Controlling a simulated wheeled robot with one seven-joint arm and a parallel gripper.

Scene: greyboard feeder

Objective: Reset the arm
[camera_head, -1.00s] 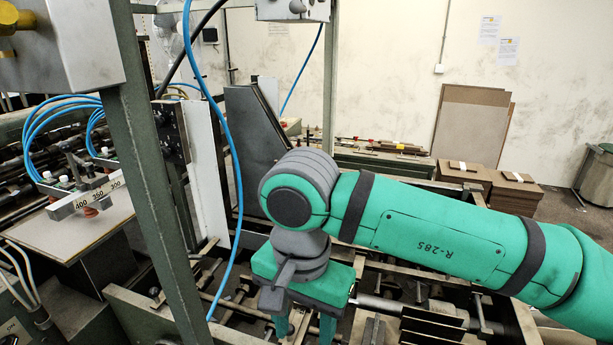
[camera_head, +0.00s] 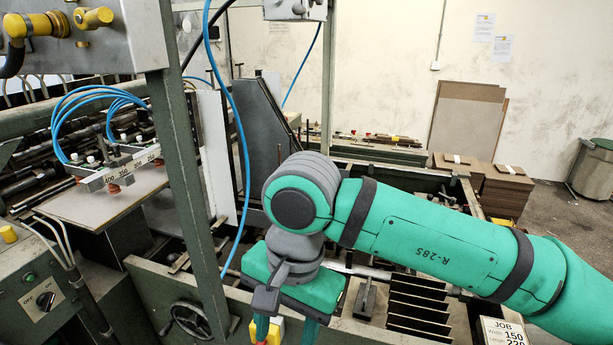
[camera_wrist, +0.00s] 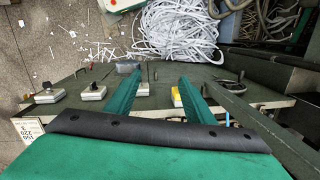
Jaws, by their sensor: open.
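My gripper (camera_head: 285,331) hangs downward at the end of my green arm, in the lower middle of the head view. Its tips run towards the bottom edge of that view. In the wrist view my gripper (camera_wrist: 159,76) shows two green fingers spread apart with nothing held between them. The fingers are over the front edge of the feeder's dark top (camera_wrist: 225,75), with small boxes beyond and between them. Whether the fingers touch anything is hard to tell.
A yellow-topped box (camera_head: 277,328) shows beside my fingers in the head view. A handwheel (camera_head: 188,320) and control box (camera_head: 38,290) are at left. A green post (camera_head: 185,170) and blue hose (camera_head: 240,160) stand left of my arm. Shredded strips (camera_wrist: 180,25) lie on the floor.

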